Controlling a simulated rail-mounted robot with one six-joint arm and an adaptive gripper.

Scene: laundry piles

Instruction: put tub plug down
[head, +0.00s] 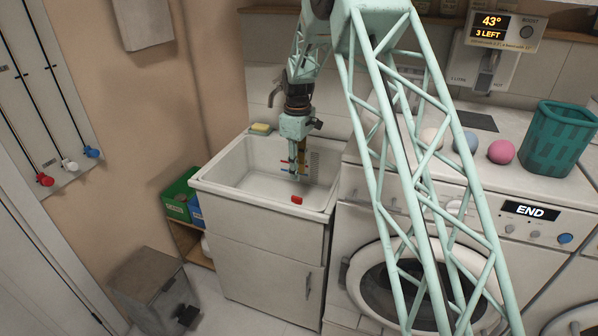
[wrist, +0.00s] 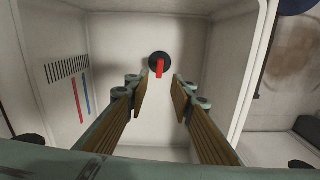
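The tub plug (wrist: 160,61) is a dark round disc with a red tab, inside the white sink in the wrist view. It lies beyond and between my fingertips, with no finger seen touching it. My gripper (wrist: 161,88) is open, its two ribbed brown fingers apart and nothing held between them. In the head view my gripper (head: 298,172) points down into the sink basin (head: 225,172). A small red piece (head: 297,200) shows by the sink's front rim; I cannot tell whether it is the plug's tab.
Yellow soap (head: 261,128) sits on the sink's back left corner. The washing machine (head: 515,228) stands to the right, with a pink ball (head: 501,152) and a teal basket (head: 560,140) on top. A green box (head: 180,196) is at left. Basin walls surround my fingers.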

